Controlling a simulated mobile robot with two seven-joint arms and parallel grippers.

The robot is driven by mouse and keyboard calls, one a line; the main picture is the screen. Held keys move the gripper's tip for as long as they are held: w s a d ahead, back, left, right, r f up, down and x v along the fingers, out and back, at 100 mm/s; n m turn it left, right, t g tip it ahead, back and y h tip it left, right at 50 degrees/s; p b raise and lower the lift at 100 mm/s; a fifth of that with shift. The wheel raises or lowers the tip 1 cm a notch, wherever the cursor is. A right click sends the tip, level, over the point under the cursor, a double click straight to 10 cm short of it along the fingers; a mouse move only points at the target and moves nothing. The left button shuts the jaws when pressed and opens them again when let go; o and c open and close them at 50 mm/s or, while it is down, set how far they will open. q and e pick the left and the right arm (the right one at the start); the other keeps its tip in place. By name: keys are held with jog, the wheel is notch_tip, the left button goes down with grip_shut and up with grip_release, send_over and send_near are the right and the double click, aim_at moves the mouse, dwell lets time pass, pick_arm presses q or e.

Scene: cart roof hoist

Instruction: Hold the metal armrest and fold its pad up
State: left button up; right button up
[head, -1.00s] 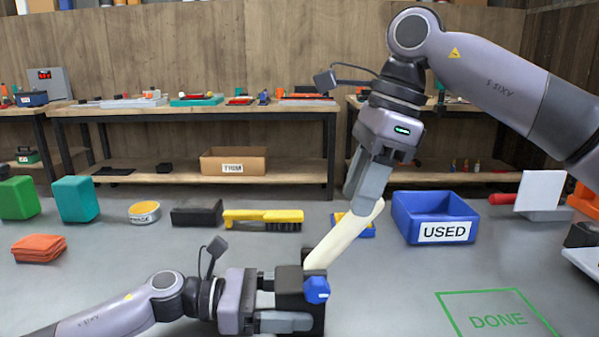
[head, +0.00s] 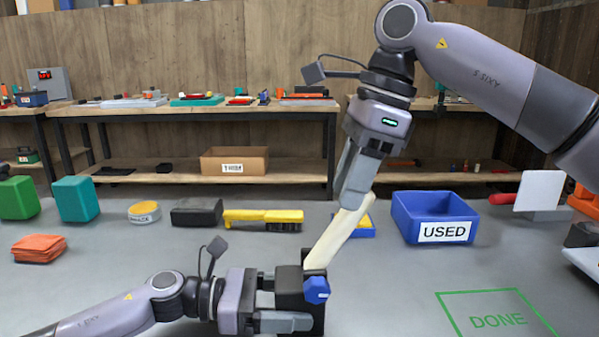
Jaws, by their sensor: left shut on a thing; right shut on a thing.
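The armrest has a dark metal body (head: 289,284) low in the middle of the head view, with a blue knob (head: 316,291) on its right side. Its long cream pad (head: 334,239) rises from the top of the body, tilted up and to the right. My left gripper (head: 284,302) is shut on the dark body from the left. My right gripper (head: 350,202) comes from above and is shut on the pad near its upper end. The fingers hide part of that end.
A blue bin marked USED (head: 434,219) stands to the right of the pad. A yellow brush (head: 263,219) and a black block (head: 197,213) lie behind on the left. A green DONE outline (head: 497,319) marks clear surface at the front right.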

jog(key=shift+a+r, duration=0.1)
jog(key=shift+a+r, duration=0.3)
jog(key=shift+a, duration=0.45)
jog(key=shift+s+a, duration=0.1)
jog(key=shift+a+r, duration=0.3)
jog(key=shift+a, duration=0.45)
jog(key=shift+a, duration=0.3)
grip_shut()
jog(key=shift+a+r, duration=0.1)
jog(key=shift+a, duration=0.4)
jog(key=shift+a, duration=0.1)
jog(key=shift+s+a+r, duration=0.1)
jog(key=shift+a+r, duration=0.05)
jog(key=shift+a, duration=0.65)
